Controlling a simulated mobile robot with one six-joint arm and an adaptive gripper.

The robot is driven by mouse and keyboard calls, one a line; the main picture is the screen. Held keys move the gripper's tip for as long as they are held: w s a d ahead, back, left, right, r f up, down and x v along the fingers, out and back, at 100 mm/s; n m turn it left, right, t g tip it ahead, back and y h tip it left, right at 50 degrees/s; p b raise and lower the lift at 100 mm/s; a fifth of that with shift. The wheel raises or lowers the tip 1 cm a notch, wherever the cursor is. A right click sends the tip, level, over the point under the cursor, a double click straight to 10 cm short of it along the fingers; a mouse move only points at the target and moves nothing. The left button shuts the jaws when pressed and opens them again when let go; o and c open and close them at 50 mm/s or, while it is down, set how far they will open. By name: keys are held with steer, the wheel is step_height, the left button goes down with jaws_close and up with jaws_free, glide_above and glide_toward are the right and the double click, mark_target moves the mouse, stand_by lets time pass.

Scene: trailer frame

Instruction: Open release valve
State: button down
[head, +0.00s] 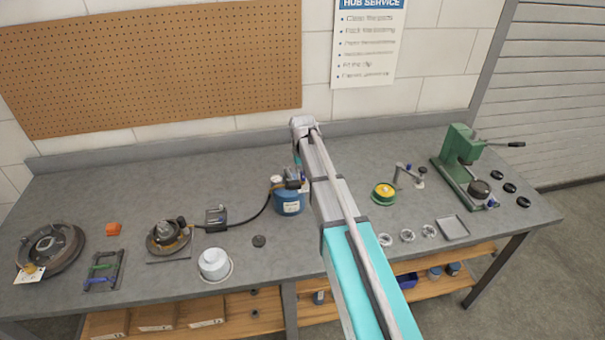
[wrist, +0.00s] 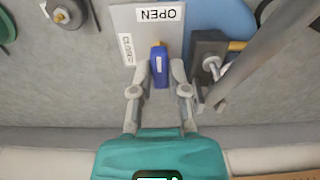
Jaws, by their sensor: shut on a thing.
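The release valve's blue lever (wrist: 161,72) shows in the wrist view between the fingers of my gripper (wrist: 160,66). My gripper is shut on the lever, one finger on each side. The lever stands in front of a grey plate (wrist: 122,18) with an upside-down OPEN label (wrist: 160,14) at its edge and a sideways CLOSE label (wrist: 127,49) on the left. The lever's long side runs up and down in this view. I cannot tell which label it is set to.
A blue tank (head: 289,204) with a dark hose stands left of my arm. In the wrist view a dark grey block (wrist: 207,50) is close right of my fingers.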

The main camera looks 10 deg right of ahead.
steer(key=shift+w, duration=0.1)
stand_by(0.3)
steer(key=c, duration=0.6)
jaws_free()
steer(key=shift+n, duration=0.4)
